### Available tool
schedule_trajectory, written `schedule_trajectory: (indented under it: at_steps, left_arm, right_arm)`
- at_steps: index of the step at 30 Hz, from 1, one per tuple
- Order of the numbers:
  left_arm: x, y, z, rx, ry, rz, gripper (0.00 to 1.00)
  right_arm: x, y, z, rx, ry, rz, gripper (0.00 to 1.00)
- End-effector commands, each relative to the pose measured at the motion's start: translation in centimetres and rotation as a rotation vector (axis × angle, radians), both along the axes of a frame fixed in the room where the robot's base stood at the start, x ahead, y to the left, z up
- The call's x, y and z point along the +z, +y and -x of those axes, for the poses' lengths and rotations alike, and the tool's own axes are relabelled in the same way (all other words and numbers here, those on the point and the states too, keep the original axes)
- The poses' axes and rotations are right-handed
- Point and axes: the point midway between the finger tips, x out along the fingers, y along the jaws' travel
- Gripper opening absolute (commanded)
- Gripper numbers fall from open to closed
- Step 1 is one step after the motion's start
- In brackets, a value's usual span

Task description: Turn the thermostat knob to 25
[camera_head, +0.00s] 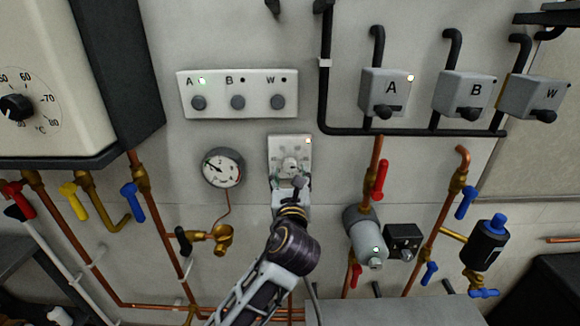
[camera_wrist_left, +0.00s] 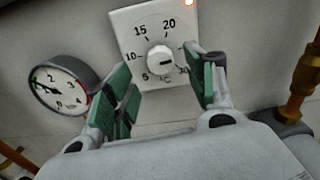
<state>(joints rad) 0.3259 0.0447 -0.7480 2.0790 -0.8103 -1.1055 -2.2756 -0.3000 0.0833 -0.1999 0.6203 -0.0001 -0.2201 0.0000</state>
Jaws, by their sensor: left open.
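The thermostat (camera_head: 277,147) is a pale square plate on the wall with a lit orange lamp in its top right corner. It also shows in the left wrist view (camera_wrist_left: 124,20). Its round white knob (camera_wrist_left: 160,59) has a dark mark pointing roughly right. The figures 5, 10, 15, 20 and part of 30 are readable; the area where 25 would sit is hidden by a finger. My left gripper (camera_head: 289,187) is open in front of the thermostat. In the left wrist view its green-padded fingers (camera_wrist_left: 162,72) stand either side of the knob, apparently apart from it. My right gripper is out of view.
A pressure gauge (camera_head: 222,168) is left of the thermostat, and a switch panel (camera_head: 238,93) is above. A grey pump-like unit (camera_head: 364,233) is at lower right. A boiler dial (camera_head: 17,107) is far left.

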Motion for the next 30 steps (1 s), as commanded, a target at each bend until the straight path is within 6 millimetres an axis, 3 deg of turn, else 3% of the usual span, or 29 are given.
schedule_trajectory:
  at_steps: [15, 29, 30]
  left_arm:
    - [0.0, 0.1, -5.0, 0.0, 0.0, 0.0, 0.55]
    - [-0.1, 0.1, -5.6, -0.001, 0.001, 0.0, 0.55]
    - [-0.1, 0.1, -5.6, -0.001, 0.001, 0.0, 0.5]
  right_arm:
    - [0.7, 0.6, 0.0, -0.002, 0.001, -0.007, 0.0]
    - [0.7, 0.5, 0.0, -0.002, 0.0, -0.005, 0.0]
    - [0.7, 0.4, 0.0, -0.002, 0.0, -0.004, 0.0]
